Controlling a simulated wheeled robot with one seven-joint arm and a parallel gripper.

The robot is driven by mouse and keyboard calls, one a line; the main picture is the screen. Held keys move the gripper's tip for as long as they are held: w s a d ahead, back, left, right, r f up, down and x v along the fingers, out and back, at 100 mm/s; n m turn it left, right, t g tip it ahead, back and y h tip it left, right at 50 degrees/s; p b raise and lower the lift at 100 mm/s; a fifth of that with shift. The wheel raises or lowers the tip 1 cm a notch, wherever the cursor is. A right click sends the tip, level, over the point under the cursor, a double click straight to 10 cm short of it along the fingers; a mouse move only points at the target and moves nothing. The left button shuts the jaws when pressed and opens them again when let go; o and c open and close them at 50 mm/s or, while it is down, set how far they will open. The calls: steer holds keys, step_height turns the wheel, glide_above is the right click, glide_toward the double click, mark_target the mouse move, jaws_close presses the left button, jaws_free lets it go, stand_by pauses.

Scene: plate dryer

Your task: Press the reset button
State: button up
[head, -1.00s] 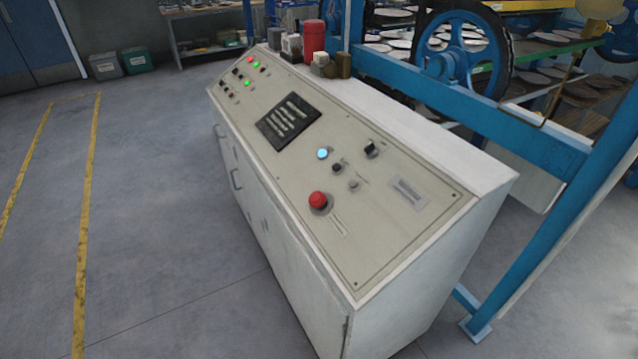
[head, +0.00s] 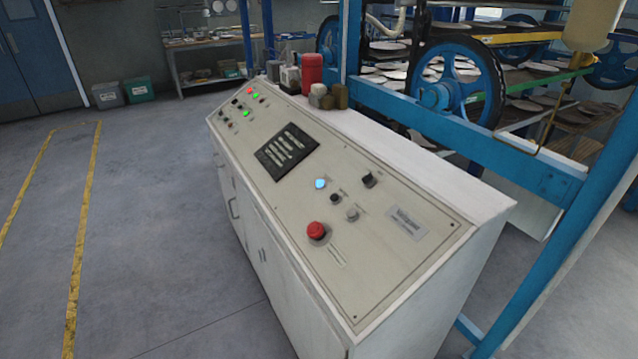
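The control panel (head: 240,160) is the sloped beige top of a white cabinet in the middle of the head view. A lit blue button (head: 320,183) sits on its near half. A small black button (head: 335,199), a grey button (head: 352,214) and a black rotary switch (head: 369,179) are beside it. A large red mushroom button (head: 317,231) is nearer to me. Several small red, green and dark buttons or lamps (head: 246,114) are at the far end. The labels are too small to read, so I cannot tell which one is reset. My gripper is not in view.
A dark display (head: 286,151) is set in the panel. A red canister (head: 312,72) and small jars (head: 341,97) stand on the cabinet's back ledge. A blue machine frame (head: 545,155) with wheels and plate racks stands behind, to the right. The floor (head: 150,240) at left is clear.

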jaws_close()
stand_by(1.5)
